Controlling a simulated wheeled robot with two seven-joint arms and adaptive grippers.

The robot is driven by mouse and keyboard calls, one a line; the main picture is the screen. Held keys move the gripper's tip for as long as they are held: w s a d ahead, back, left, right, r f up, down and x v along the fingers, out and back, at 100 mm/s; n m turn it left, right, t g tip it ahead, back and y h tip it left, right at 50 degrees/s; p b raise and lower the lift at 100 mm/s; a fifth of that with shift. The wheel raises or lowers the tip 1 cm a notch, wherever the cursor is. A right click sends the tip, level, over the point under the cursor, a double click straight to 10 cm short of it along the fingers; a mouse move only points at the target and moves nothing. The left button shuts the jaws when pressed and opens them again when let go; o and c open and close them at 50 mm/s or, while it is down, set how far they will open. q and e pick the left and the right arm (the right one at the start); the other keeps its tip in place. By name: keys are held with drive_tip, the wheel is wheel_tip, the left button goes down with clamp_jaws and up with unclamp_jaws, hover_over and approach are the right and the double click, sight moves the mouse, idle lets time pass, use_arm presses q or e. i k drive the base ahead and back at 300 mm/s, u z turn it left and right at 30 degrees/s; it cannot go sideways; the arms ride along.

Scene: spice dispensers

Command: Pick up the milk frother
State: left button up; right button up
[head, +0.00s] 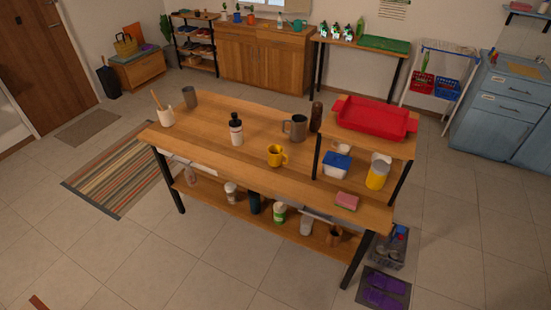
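A wooden table (215,142) with black legs stands in the middle of the head view. A grey metal jug with a handle (297,128) stands upright on it, right of centre; it looks most like the milk frother, but I cannot be sure. A yellow mug (277,156) stands in front of it, and a black and white bottle (236,131) stands to its left. A dark brown cylinder (316,117) stands close on its right. Neither of my grippers is in view.
A raised shelf at the table's right end holds a red tray (372,118). Below it are a blue-white container (336,165), a yellow canister (377,176) and a pink sponge (347,201). The lower shelf holds several items. Floor in front is clear.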

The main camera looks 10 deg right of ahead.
sight(236, 129)
drive_tip(key=z, duration=1.25)
drive_tip(key=i, duration=1.55)
drive_tip(key=u, duration=1.55)
